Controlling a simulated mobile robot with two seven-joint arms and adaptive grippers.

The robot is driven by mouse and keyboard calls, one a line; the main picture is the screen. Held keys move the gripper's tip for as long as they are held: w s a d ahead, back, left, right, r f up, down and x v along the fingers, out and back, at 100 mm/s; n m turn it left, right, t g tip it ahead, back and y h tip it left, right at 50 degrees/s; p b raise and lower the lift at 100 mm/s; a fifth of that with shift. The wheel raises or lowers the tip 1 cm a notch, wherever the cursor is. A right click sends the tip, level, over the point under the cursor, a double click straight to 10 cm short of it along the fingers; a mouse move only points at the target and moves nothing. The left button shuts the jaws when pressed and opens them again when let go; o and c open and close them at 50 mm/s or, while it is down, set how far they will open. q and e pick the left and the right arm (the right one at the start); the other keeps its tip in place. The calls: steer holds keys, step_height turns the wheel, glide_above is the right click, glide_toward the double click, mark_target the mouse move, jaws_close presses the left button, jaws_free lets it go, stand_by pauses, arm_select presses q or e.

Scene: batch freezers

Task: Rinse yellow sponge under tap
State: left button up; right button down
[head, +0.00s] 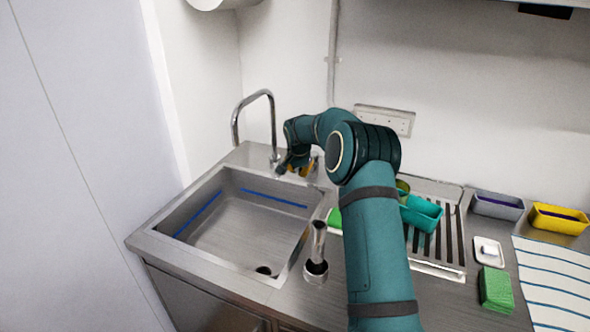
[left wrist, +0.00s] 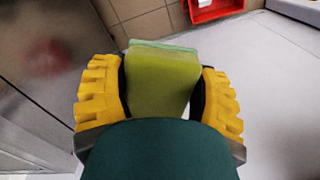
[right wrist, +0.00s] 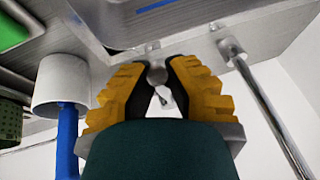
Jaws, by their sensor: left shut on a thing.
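My left gripper (left wrist: 163,80) is shut on a yellow-green sponge (left wrist: 165,88) with a paler green layer at its far edge. The left wrist view shows it above a pale floor; neither shows in the head view. The tap (head: 238,112) is a curved metal spout at the sink's back edge; its pole also shows in the right wrist view (right wrist: 268,105). The sink (head: 245,225) looks empty, with no water visible. My right gripper (head: 290,166) is beside the tap base. Its fingertips are close together around a small round grey knob (right wrist: 157,75); whether they grip it is unclear.
A teal container (head: 421,213) stands on the drainboard, partly behind my right arm. A green sponge (head: 496,290), white dish (head: 488,252), grey box (head: 497,207), yellow box (head: 558,220) and striped cloth (head: 555,288) lie at right. A red crate (left wrist: 212,10) is on the floor.

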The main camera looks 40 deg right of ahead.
steer(key=shift+s+d+f+n+t+y, duration=0.1)
steer(key=shift+s+d+n+t+y, duration=0.1)
steer(key=shift+s+d+n, duration=0.3)
steer(key=shift+s+d+n+t+y, duration=0.1)
steer(key=shift+s+d+n+y, duration=0.15)
steer(key=shift+s+n, duration=0.4)
steer(key=c, duration=1)
jaws_free()
steer(key=shift+o, duration=0.2)
steer(key=shift+d, duration=0.1)
steer(key=v, duration=1.2)
